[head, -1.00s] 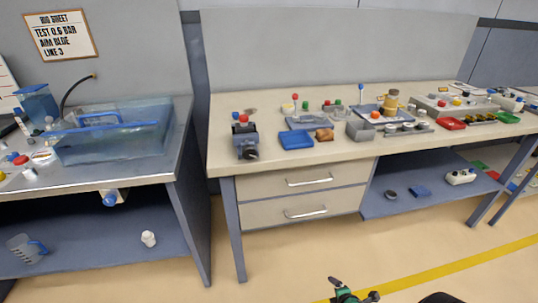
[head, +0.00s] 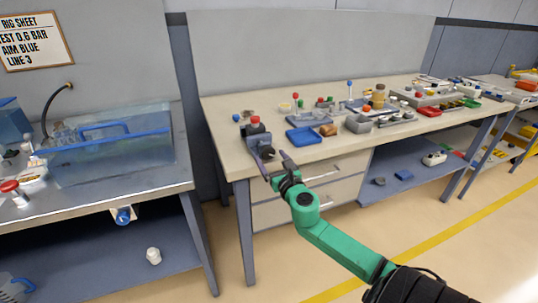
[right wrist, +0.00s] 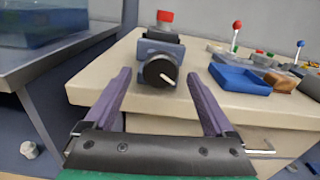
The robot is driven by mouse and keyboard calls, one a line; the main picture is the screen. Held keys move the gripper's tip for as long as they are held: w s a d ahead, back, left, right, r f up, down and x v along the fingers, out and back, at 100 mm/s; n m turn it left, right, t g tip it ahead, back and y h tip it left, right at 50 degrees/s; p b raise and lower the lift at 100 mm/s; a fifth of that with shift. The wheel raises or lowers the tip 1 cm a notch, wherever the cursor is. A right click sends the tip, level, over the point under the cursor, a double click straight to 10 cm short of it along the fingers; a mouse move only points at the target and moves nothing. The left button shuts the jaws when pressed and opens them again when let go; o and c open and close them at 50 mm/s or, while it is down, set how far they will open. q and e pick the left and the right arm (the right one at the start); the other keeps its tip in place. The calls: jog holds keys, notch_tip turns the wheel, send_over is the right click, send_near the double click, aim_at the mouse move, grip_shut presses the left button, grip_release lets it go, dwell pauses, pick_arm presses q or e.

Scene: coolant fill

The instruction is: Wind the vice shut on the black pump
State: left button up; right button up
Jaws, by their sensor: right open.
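The blue-grey vice (right wrist: 158,47) stands at the bench's front left corner. A black round handwheel (right wrist: 158,70) with a pale crank handle faces me on its front. A red-topped piece (right wrist: 165,17) with a dark body sits upright at the vice's top; I cannot tell for certain that it is the black pump. The vice with the red top also shows in the head view (head: 255,126), partly behind my fingers. My right gripper (head: 268,154) is open and empty, its fingers pointing at the vice. In the wrist view they lie either side of the handwheel, not visibly touching it.
A blue tray (right wrist: 240,79) lies right of the vice, with a brown piece (right wrist: 281,83) beside it. Levers and small parts stand behind. The bench edge and drawers lie below my gripper. A gap separates the left bench, which bears a clear blue tank (head: 110,158).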

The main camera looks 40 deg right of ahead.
jog(key=shift+x, duration=1.2)
jog(key=shift+s, duration=0.1)
jog(key=c, duration=1.4)
jog(key=m, duration=0.5)
jog(key=shift+m, duration=0.3)
jog(key=o, duration=1.4)
